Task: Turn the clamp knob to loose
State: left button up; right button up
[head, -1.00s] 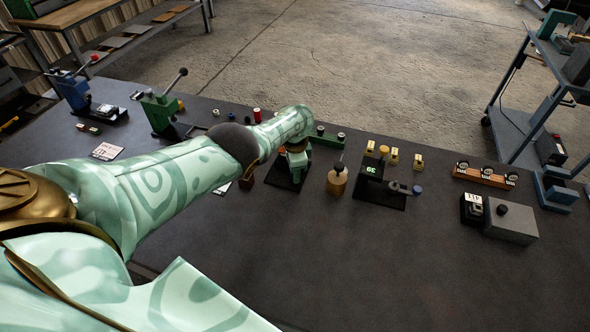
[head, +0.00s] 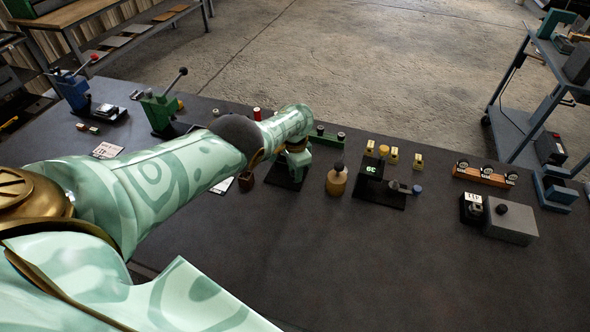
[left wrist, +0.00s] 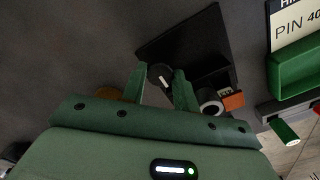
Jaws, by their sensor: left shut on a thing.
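My left gripper (left wrist: 160,82) has its two green fingers on either side of a dark round knob (left wrist: 160,75) with a white pointer line. It is shut on this knob, which stands by a black base plate (left wrist: 188,32). In the head view my left gripper (head: 296,160) is above the black plate (head: 287,182), and my own wrist hides the knob there. In the wrist view the white line slants toward the lower right. I cannot read any loose or tight marking. My right gripper is not in view.
Right of the gripper stand a brass-coloured bottle-like object (head: 337,182) and a black fixture with a green display (head: 373,169). A green tray (left wrist: 293,74) and white ring (left wrist: 208,98) are nearby in the wrist view. The table front is clear.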

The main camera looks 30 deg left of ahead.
pick_arm(q)
jog(key=o, duration=1)
notch_tip(320, 180, up, 16)
jog(key=p, duration=1.4)
jog(key=shift+r, duration=0.15)
